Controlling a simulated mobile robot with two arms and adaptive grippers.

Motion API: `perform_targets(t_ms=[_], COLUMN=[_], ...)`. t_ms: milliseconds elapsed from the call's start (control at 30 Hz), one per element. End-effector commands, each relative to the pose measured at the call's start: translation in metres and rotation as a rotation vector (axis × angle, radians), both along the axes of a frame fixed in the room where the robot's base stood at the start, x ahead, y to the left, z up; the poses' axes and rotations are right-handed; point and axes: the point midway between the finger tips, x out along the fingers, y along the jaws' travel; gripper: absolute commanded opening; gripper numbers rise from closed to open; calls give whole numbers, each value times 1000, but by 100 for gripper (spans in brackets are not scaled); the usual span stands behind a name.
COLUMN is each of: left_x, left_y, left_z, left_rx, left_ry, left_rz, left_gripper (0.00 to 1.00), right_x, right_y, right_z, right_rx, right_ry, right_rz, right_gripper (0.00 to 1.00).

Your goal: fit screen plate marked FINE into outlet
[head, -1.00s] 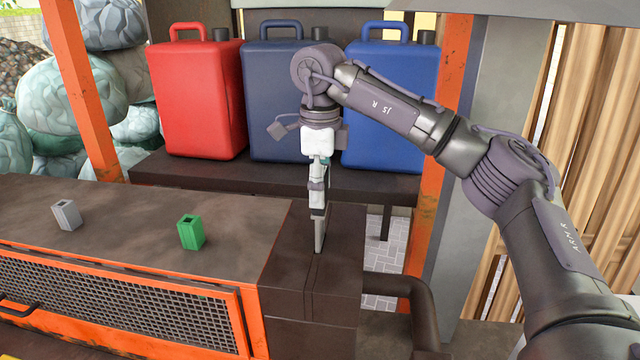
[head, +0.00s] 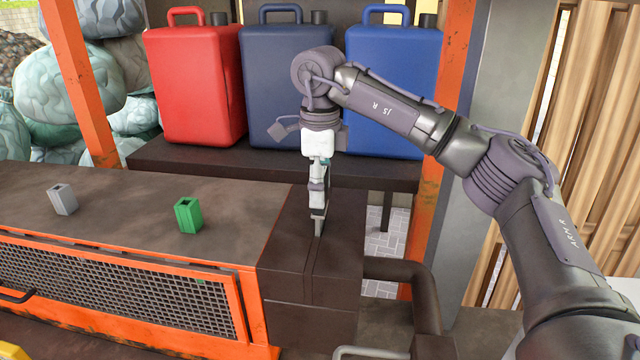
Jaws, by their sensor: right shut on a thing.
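My right gripper (head: 318,200) is shut on a thin grey plate (head: 318,227), held upright and seen nearly edge-on. The plate's lower end meets the narrow slot line in the top of the dark brown outlet block (head: 338,260). Its lower part seems to be inside the slot, and only a short piece shows below the fingers. No marking on the plate can be read from here. My left gripper is not in view.
A small grey holder (head: 63,199) and a green one (head: 188,215) sit on the brown machine top (head: 120,205). Red (head: 200,85) and blue jerrycans stand on a shelf behind. A dark pipe (head: 415,275) bends beside the outlet block.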

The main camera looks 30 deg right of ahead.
Motion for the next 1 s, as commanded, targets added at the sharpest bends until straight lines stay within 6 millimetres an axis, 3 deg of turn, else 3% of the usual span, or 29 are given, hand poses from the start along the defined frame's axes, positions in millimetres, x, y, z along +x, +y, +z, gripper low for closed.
perform_targets(t_ms=[600, 1000], left_x=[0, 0], left_y=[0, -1], left_z=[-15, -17], left_rx=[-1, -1], left_ry=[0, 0], left_rz=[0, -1], left_gripper=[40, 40], right_x=[0, 0], right_y=[0, 0], right_z=[-24, -27], right_rx=[0, 0], right_ry=[-1, -1], right_rz=[0, 0], right_gripper=[19, 19])
